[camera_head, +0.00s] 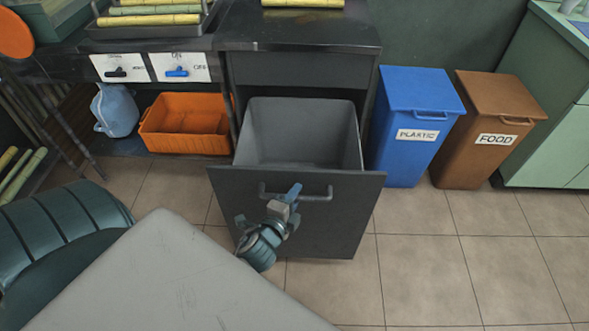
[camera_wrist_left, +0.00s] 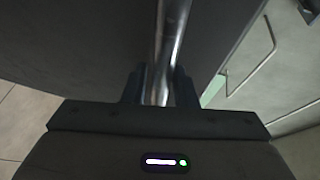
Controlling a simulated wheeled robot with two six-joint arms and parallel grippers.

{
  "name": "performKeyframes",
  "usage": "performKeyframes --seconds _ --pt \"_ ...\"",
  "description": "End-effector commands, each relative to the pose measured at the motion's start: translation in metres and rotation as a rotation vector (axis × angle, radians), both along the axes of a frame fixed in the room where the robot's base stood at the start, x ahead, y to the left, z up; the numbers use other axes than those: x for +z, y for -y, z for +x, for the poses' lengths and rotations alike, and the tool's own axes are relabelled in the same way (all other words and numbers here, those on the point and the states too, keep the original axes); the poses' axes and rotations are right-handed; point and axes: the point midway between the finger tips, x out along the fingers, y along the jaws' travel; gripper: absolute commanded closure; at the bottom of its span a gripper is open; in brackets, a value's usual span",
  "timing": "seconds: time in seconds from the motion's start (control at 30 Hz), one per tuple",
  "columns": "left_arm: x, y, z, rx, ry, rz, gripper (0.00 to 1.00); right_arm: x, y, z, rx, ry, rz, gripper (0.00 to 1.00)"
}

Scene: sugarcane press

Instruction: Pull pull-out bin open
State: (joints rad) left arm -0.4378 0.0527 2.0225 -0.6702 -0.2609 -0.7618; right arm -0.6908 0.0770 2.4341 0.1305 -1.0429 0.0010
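The pull-out bin stands well out of the dark cabinet in the head view. Its grey inner tub (camera_head: 300,135) looks empty, and its dark front panel (camera_head: 345,215) faces me. A metal bar handle (camera_head: 318,197) runs across the panel's upper part. My left gripper (camera_head: 290,196) is at the left part of this handle. In the left wrist view, the handle bar (camera_wrist_left: 170,30) passes between the two fingers of my left gripper (camera_wrist_left: 160,88), which appear closed against it. My right gripper is in neither view.
A blue PLASTIC bin (camera_head: 415,115) and a brown FOOD bin (camera_head: 485,125) stand right of the cabinet. An orange crate (camera_head: 187,143) and a blue jug (camera_head: 115,110) are at left under the counter. Tiled floor (camera_head: 440,260) at right front is clear.

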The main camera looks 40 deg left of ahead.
Motion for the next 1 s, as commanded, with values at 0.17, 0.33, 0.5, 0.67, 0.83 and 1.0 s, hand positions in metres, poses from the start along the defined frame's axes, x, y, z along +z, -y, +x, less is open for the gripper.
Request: performKeyframes --seconds 0.17,0.33,0.5,0.67,0.83,1.0 --pt "0.0 0.0 -0.003 0.0 0.0 0.0 0.75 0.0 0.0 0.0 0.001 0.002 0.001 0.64" --pt "0.003 0.003 -0.023 0.0 -0.002 -0.001 0.75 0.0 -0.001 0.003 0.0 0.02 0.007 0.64" --pt "0.008 0.008 -0.056 0.0 -0.002 -0.001 0.75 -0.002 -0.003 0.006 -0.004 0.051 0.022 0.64" --pt "0.013 0.012 -0.082 0.001 -0.002 0.0 0.75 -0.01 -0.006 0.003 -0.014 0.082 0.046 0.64" --pt "0.017 0.015 -0.099 0.0 -0.001 0.0 0.75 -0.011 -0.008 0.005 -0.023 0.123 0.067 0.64" --pt "0.019 0.016 -0.105 0.0 0.0 -0.001 0.75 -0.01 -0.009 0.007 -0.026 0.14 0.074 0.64"
